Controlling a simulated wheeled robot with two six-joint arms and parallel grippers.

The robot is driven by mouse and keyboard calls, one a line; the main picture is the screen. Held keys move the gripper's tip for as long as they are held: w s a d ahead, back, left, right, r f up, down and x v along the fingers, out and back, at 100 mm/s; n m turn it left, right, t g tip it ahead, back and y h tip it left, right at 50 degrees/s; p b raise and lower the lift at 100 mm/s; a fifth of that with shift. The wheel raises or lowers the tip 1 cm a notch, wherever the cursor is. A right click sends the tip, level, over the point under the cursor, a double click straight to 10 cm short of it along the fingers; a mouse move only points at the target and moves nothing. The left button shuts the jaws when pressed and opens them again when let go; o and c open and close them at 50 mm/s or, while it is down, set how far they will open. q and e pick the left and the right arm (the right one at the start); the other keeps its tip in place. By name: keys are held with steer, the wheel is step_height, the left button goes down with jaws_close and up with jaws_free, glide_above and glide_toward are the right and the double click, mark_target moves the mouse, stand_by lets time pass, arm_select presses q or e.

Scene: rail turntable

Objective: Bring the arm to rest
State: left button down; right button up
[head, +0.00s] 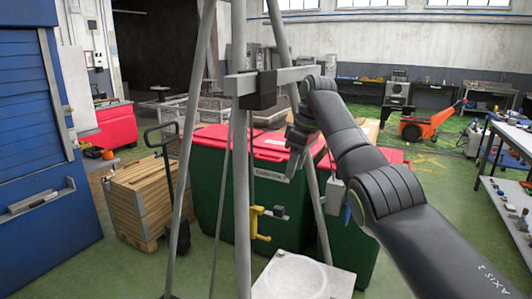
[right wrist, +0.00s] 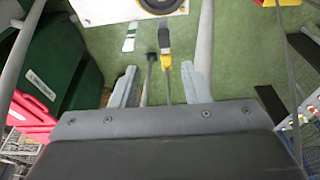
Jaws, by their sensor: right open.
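My right arm (head: 360,160) comes in from the lower right. Its gripper (head: 298,150) hangs downward beside the grey crossbar of a metal frame. In the right wrist view the two grey fingers (right wrist: 162,78) stand wide apart, and nothing is clearly held between them. A thin line and a yellow and dark fitting (right wrist: 165,50) show between the fingers, seemingly lower down. My left gripper is in neither view.
The frame's crossbar (head: 300,75) and slanting legs (head: 240,190) stand close to my right gripper. A yellow fitting (head: 260,222) hangs below. A white plate (head: 303,278) sits low in front. Green bins (head: 265,195) with red lids and a wooden stack (head: 140,195) stand behind.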

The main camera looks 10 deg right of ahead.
step_height(320, 180, down, 13)
steer(key=d+m, duration=0.1)
steer(key=d, duration=0.2)
steer(key=s+d+f+m+h, duration=0.1)
steer(key=s+d+f, duration=0.1)
steer(key=s+f, duration=0.45)
steer(key=s+d+f+m+t, duration=0.1)
steer(key=s+d+f+m, duration=0.15)
steer(key=f, duration=0.75)
steer(key=s+d+f+m+h, duration=0.1)
steer(key=s+d+f, duration=0.1)
steer(key=s+f, duration=0.5)
steer(key=s+d+f+m, duration=0.1)
steer(key=s+d+f, duration=0.15)
steer(key=s, duration=0.55)
steer(key=s+d+f+m, duration=0.15)
steer(key=s+f, duration=0.25)
steer(key=s, duration=0.4)
steer(key=s+d+r+m+t+h, duration=0.1)
steer(key=s+r+m, duration=0.1)
steer(key=s, duration=0.7)
steer(key=s+d+r+m+h, duration=0.1)
steer(key=s+r+m, duration=0.1)
steer(key=s, duration=0.7)
step_height(320, 180, down, 24)
steer(key=d+g, duration=0.1)
steer(key=s+a+f+g, duration=0.1)
steer(key=s+f, duration=1.4)
steer(key=f, duration=0.1)
steer(key=shift+y, duration=0.4)
